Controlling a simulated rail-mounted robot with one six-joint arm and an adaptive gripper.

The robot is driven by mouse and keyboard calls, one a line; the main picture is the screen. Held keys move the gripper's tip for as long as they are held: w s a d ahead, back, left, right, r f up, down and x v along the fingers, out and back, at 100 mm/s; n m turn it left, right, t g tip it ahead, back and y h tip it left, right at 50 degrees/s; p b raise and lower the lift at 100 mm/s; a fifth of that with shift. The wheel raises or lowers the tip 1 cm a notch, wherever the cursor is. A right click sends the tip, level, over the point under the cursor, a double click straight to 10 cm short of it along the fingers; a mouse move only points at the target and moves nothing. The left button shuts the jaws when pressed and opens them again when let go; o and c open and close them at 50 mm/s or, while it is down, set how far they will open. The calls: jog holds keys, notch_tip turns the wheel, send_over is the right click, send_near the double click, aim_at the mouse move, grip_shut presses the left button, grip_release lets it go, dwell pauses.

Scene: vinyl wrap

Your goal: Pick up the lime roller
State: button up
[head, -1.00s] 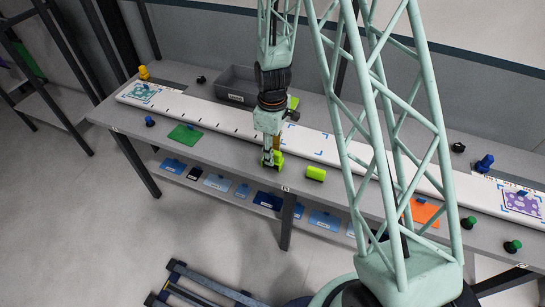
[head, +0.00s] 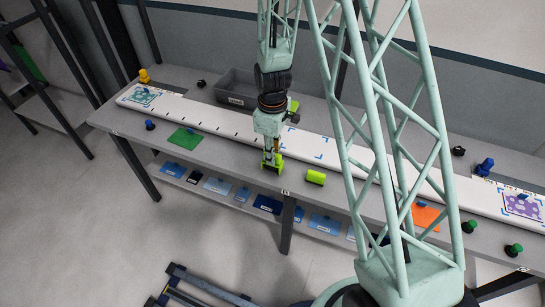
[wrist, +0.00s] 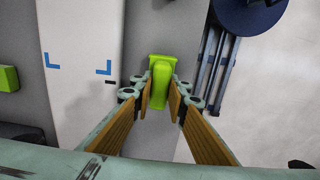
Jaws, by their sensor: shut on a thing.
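My gripper (wrist: 160,102) points down over the table's front part and is shut on a lime piece, which I take as the lime roller (wrist: 159,86). In the wrist view it stands between the two fingers, with a wider lime part at its far end. In the head view my gripper (head: 271,160) shows lime at its fingertips. I cannot tell how far the held piece is above the table. Another lime block (head: 315,177) lies on the table just right of my gripper.
A long white board (head: 215,118) runs along the table (head: 235,160). A grey bin (head: 236,88) stands behind it. A green sheet (head: 185,139) lies left of my gripper and an orange sheet (head: 424,215) to the right. Another lime thing (wrist: 8,78) lies beyond the board.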

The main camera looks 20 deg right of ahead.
jog(key=shift+r, duration=1.45)
jog(key=s+r+b, duration=0.1)
jog(key=s+b, duration=0.1)
jog(key=s, duration=1.4)
jog(key=shift+r, duration=0.25)
jog(key=shift+o, duration=1.1)
jog(key=shift+c, duration=0.5)
jog(key=shift+w, duration=0.1)
jog(key=w+r+m+b, duration=0.3)
jog(key=w+m+b, duration=0.6)
jog(key=w, duration=1.6)
jog(key=shift+r+m, duration=0.2)
jog(key=shift+m, duration=0.3)
